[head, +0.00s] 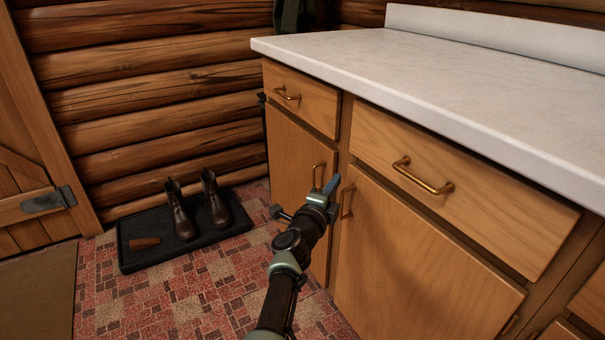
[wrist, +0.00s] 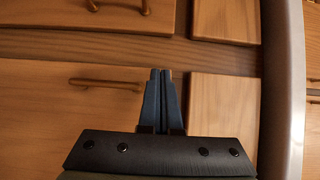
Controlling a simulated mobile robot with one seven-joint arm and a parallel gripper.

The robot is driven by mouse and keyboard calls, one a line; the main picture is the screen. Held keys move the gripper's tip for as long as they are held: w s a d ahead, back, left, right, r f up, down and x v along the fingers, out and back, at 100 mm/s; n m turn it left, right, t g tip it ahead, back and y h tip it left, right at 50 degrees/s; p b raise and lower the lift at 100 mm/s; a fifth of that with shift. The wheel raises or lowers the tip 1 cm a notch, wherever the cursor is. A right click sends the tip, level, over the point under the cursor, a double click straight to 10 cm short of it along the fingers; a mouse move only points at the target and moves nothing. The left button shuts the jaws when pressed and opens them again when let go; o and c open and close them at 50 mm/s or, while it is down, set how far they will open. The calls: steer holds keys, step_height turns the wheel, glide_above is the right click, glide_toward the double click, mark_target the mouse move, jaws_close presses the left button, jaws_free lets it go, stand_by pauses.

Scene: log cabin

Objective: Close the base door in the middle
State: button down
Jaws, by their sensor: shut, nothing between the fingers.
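The middle base door (head: 415,265) is a plain wooden panel under the wide drawer. It looks flush or nearly flush with the cabinet front; I cannot tell whether a small gap remains. Its brass handle (head: 347,201) is near its upper left corner. In the wrist view the door (wrist: 50,125) lies at lower left, with its handle (wrist: 106,82) near the top edge. My gripper (head: 331,185) is shut and empty, with blue fingers. In the wrist view its fingertips (wrist: 161,72) overlap the door's upper corner beside the handle. Contact cannot be judged.
The left base door (head: 292,180) looks shut. Drawers (head: 440,180) above the doors look shut, under a pale countertop (head: 450,85). Boots (head: 180,212) stand on a black tray (head: 135,262) at left. Patterned floor (head: 215,290) is clear between tray and my arm.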

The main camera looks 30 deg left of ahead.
steer(key=s+a+p, duration=0.5)
steer(key=s, duration=0.4)
steer(key=shift+s+f+p, duration=0.15)
steer(key=shift+p, duration=0.2)
